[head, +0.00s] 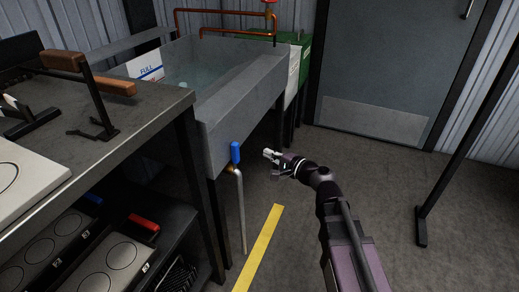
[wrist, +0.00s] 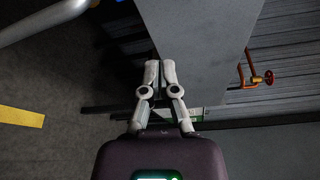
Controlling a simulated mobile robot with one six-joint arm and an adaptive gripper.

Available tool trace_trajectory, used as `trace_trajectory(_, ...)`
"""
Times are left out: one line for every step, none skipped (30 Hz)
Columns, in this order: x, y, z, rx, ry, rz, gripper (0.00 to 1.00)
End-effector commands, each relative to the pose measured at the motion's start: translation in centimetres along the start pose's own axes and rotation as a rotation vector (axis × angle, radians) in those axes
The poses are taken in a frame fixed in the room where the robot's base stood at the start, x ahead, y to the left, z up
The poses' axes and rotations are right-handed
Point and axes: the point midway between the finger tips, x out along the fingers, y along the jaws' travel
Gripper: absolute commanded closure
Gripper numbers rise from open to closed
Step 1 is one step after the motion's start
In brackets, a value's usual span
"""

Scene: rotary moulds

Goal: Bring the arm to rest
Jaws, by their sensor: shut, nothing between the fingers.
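My gripper (head: 268,153) is at the end of my arm, right of the centre in the head view. It is in the air beside the front of a grey water trough, just right of the blue tap handle, and appears apart from both. In the wrist view my gripper (wrist: 160,66) has its two grey fingers together with nothing between them. The side of the trough (wrist: 205,50) lies beyond the fingertips there. My arm reaches up from the lower right in the head view.
The trough (head: 225,128) has a blue-handled tap (head: 235,152) with a pipe running down. A workbench (head: 150,115) with moulds on its lower shelf stands left. A yellow floor stripe (head: 262,245) runs below. A grey door (head: 390,70) is behind. Floor right of my arm is mostly clear, except a dark post (head: 421,225).

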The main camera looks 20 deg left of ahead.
Motion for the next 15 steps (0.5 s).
trace_trajectory(-0.54, 0.05, 0.05, 0.000, 0.001, 0.000, 1.00)
trace_trajectory(-0.72, 0.06, 0.03, 0.000, 0.001, 0.000, 1.00)
trace_trajectory(-0.91, 0.07, 0.01, 0.000, 0.001, 0.000, 1.00)
trace_trajectory(-1.02, 0.07, 0.00, 0.000, 0.000, 0.000, 1.00)
trace_trajectory(-1.09, 0.08, 0.00, 0.000, 0.000, 0.000, 1.00)
trace_trajectory(-1.16, 0.08, -0.01, 0.000, 0.000, 0.000, 1.00)
trace_trajectory(-1.19, 0.08, -0.01, 0.000, 0.000, 0.000, 1.00)
trace_trajectory(-1.20, 0.08, -0.02, 0.000, 0.000, 0.000, 1.00)
trace_trajectory(-1.20, 0.08, -0.02, 0.000, 0.000, 0.000, 1.00)
trace_trajectory(-1.19, 0.08, -0.03, 0.000, 0.000, 0.000, 1.00)
trace_trajectory(-1.19, 0.08, -0.02, 0.000, 0.000, 0.000, 1.00)
trace_trajectory(-1.18, 0.08, -0.03, 0.000, 0.000, 0.000, 1.00)
trace_trajectory(-1.18, 0.08, -0.02, 0.000, 0.000, 0.000, 1.00)
trace_trajectory(-1.18, 0.08, -0.02, 0.000, 0.000, 0.000, 1.00)
trace_trajectory(-1.17, 0.08, -0.02, 0.000, 0.000, 0.000, 1.00)
